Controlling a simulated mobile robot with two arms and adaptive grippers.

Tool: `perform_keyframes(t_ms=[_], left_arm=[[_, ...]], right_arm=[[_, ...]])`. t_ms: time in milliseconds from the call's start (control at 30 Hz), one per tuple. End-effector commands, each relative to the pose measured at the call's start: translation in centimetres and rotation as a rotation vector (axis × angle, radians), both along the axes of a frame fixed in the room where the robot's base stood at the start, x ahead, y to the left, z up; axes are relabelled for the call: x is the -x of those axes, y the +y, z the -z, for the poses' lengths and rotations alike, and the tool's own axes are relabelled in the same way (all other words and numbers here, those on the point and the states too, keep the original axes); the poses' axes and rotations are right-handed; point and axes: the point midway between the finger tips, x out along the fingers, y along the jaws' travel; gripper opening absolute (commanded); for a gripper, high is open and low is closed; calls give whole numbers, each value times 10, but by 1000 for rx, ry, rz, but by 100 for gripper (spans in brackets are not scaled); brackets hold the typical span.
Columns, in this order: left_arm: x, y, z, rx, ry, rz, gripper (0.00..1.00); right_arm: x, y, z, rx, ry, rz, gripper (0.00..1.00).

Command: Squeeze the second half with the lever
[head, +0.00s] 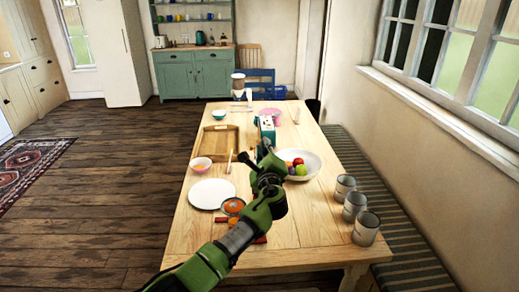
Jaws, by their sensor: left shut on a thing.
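A teal and white device (267,128), which looks like the squeezer, stands on the table beyond my left gripper. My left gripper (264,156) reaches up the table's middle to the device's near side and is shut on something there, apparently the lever. The gripper covers most of what it holds. A round orange thing (233,206), perhaps an orange half in a dish, lies by the white plate (209,194), left of my left arm. No fruit half can be made out in the device. My right gripper is out of view.
A white bowl of fruit (313,167) stands close right of my left gripper. Several grey tins (354,206) line the right edge. A wooden tray (208,151), a small pink bowl (200,164) and red items (260,240) under my arm take up the left and front.

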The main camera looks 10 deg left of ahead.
Motion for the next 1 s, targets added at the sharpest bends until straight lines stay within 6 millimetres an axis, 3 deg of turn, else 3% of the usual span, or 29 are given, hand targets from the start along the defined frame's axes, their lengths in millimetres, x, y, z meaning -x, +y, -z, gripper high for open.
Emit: perform_keyframes(t_ms=[300, 333, 400, 767, 1000], left_arm=[[1, -3, 6, 4, 9, 4, 0], [1, -3, 6, 5, 9, 5, 22], [1, -3, 6, 3, 9, 4, 37], [1, -2, 3, 1, 5, 3, 37], [19, -7, 4, 2, 4, 4, 37]], right_arm=[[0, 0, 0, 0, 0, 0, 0], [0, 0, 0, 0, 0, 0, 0], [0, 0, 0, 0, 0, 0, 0], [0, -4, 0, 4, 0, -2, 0], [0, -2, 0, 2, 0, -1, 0]])
